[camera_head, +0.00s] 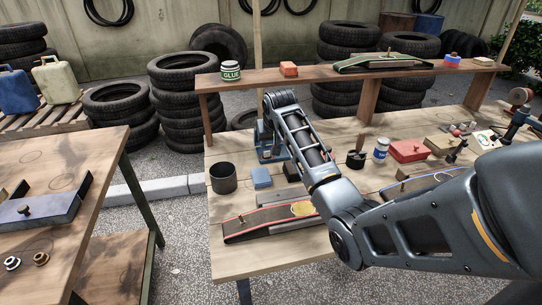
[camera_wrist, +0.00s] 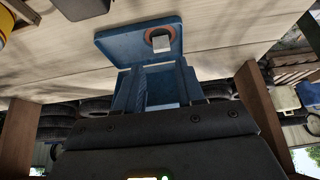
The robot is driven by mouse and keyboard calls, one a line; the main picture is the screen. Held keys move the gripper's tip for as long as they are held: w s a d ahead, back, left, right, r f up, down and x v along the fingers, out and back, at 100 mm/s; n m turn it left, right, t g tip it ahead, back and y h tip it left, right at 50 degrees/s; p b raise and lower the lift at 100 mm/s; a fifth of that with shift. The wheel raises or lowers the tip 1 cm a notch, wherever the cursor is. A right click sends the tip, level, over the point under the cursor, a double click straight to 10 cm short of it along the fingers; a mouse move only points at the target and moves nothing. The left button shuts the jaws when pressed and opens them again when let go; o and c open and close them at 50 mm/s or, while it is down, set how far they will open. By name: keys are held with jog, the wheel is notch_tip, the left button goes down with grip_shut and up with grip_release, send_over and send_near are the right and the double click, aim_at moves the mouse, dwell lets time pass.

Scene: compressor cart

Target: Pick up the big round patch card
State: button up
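I cannot pick out the big round patch card with certainty. A small pale card with coloured spots (camera_head: 486,140) lies at the right of the workbench in the head view. In the wrist view a blue piece (camera_wrist: 120,46) bears an orange ring around a pale square (camera_wrist: 161,39); what this is stays unclear. My gripper (camera_wrist: 163,80) appears open, its fingers apart in front of blue surfaces with nothing clearly held. In the head view it is beside the blue object (camera_head: 272,150) at the left back of the bench, partly behind my arm.
A dark cup (camera_head: 223,178), a blue block (camera_head: 261,178) and a red-edged board with a yellow round mark (camera_head: 303,209) stand near the left end. A red box (camera_head: 409,151) and a white-blue jar (camera_head: 381,150) are right of my arm. A raised shelf (camera_head: 335,76) spans the back.

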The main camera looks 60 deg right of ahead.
aim_at(267, 158)
jog(key=shift+a+x, duration=0.2)
jog(key=shift+x, duration=2.7)
jog(key=shift+f, duration=0.1)
grip_shut()
